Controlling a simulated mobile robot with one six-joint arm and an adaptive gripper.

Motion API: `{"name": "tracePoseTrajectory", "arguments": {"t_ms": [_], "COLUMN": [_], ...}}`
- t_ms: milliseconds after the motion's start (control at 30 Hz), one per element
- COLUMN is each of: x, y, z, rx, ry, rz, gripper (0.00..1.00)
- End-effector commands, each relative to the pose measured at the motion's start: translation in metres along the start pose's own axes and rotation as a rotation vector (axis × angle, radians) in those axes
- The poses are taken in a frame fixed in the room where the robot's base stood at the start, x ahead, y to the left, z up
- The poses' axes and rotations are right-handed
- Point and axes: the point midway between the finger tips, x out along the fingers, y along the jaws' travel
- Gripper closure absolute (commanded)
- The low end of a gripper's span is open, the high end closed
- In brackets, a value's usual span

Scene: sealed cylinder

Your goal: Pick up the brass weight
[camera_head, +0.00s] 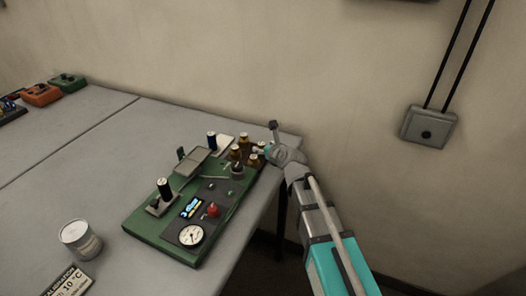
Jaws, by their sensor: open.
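Several small brass-coloured pieces stand together at the far right end of a green board (142,232). One brass weight (243,143) is at the back of this group and another brass weight (235,153) is at its left. I cannot tell which one is the task's weight.
The board carries a round gauge (190,236), a red knob (213,210) and black-topped posts. A wall box (429,127) hangs at right. The left-middle of the table (100,165) is clear.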

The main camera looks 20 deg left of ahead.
Motion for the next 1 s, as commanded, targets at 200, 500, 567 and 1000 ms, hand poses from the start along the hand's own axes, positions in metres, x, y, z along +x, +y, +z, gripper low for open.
{"name": "tracePoseTrajectory", "arguments": {"t_ms": [200, 500, 567, 1000], "x": [0.023, 0.025, 0.025, 0.025], "y": [0.000, 0.000, 0.000, 0.000], "z": [-0.001, 0.000, 0.000, 0.000], "rx": [0.000, 0.000, 0.000, 0.000], "ry": [0.000, 0.000, 0.000, 0.000], "rz": [0.000, 0.000, 0.000, 0.000], "gripper": [0.21, 0.21, 0.21, 0.53]}}
